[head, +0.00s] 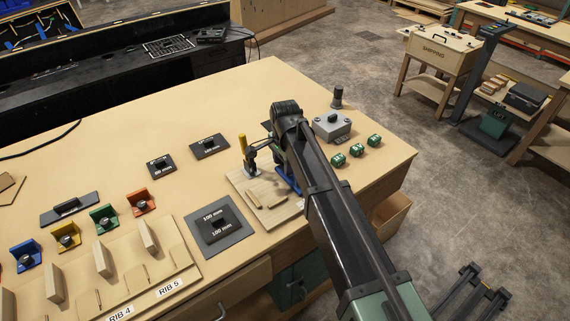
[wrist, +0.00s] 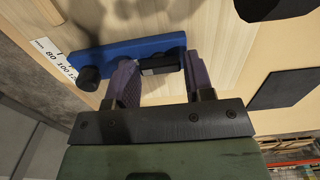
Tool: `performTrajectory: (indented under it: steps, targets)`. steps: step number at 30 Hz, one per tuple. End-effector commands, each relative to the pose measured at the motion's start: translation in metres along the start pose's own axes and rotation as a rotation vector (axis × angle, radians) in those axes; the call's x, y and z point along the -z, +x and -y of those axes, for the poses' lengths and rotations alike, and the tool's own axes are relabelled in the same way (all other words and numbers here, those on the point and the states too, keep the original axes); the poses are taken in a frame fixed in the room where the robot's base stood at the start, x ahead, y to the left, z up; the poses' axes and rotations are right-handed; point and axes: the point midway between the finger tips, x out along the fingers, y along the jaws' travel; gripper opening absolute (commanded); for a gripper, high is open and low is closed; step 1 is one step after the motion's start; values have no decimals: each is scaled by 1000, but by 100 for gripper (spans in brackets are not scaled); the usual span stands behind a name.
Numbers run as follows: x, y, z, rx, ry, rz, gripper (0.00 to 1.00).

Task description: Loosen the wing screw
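In the wrist view, a blue bar (wrist: 110,56) lies along the edge of a pale wooden board (wrist: 205,30). A round black knob (wrist: 89,78) sits near the bar's left end. A dark blocky part (wrist: 160,66), possibly the wing screw, is on the bar between the two fingers of my gripper (wrist: 159,60). The fingers stand apart, one on each side of this part, very close to it. I cannot tell whether they touch it. In the head view, the blue bar (head: 289,184) shows beside my arm, which hides most of my gripper.
A toggle clamp (head: 252,158) with a yellow handle stands on the wooden board (head: 243,187), left of my arm. A grey box (head: 332,126) and green blocks (head: 355,150) are to the right. A dark gauge plate (head: 214,238) lies at left front.

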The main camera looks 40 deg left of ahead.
Motion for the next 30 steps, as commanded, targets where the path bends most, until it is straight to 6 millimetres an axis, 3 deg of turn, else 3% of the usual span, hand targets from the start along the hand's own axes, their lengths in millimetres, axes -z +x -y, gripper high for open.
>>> performTrajectory:
  steps: [1, 6, 17, 30]
  targets:
    - [0, 0, 0, 0, 0, 0, 40]
    - [0, 0, 0, 0, 0, 0, 18]
    - [0, 0, 0, 0, -60, 0, 18]
    - [0, 0, 0, 0, -389, 0, 18]
